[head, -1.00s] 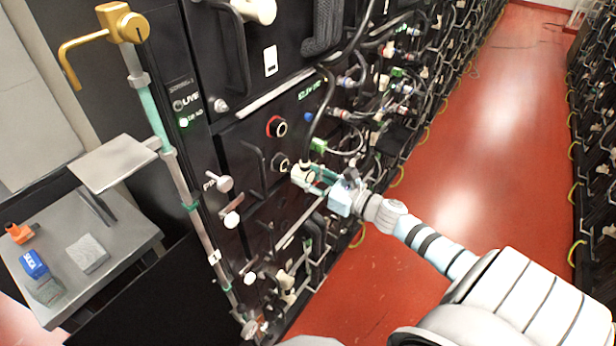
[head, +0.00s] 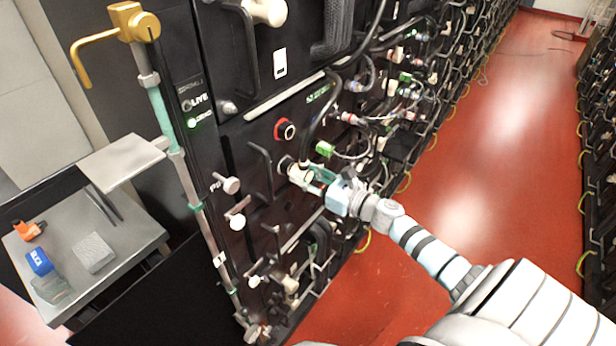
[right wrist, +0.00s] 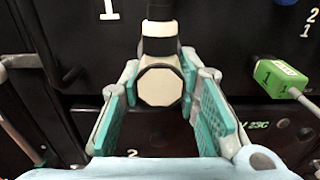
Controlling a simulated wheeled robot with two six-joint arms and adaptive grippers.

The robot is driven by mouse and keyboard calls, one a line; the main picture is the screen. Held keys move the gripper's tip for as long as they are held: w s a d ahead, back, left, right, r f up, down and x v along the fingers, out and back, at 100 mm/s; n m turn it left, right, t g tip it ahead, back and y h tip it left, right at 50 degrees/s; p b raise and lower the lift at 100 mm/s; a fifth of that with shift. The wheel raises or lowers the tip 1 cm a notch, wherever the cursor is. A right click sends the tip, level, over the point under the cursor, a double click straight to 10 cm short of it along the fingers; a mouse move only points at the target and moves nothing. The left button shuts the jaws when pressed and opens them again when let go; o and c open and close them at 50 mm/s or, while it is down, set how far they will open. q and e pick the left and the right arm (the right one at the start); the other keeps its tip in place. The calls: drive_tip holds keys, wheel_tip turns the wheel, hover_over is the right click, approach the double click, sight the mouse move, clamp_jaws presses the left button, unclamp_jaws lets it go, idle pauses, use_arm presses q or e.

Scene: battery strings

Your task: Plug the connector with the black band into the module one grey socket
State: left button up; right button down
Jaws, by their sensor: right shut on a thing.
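The cream connector (head: 298,174) is held in my right gripper (head: 313,182) at the front of the battery rack. The right wrist view shows its pale end (right wrist: 160,86) between the teal finger pads, with a black band (right wrist: 159,28) beyond it. The dark grey-rimmed socket (head: 285,163) is just left of the connector, below the red-ringed socket (head: 285,130). The connector partly covers the grey socket, and I cannot tell whether it has entered. My left gripper is out of view.
A green-labelled plug (head: 324,148) with a pale cable hangs close to the right gripper, and it shows in the right wrist view (right wrist: 280,80). A black cable (head: 312,115) loops above. A grey side table (head: 130,252) stands left.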

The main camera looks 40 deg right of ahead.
drive_tip(key=shift+w+a+r, duration=0.1)
drive_tip(key=shift+w, duration=0.25)
idle(0.3)
drive_tip(key=c, duration=1.3)
unclamp_jaws()
drive_tip(key=shift+c, duration=0.2)
drive_tip(key=shift+o, duration=1.1)
drive_tip(key=shift+w+a, duration=0.1)
drive_tip(key=shift+w, duration=0.1)
drive_tip(key=v, duration=1.2)
drive_tip(key=shift+c, duration=0.6)
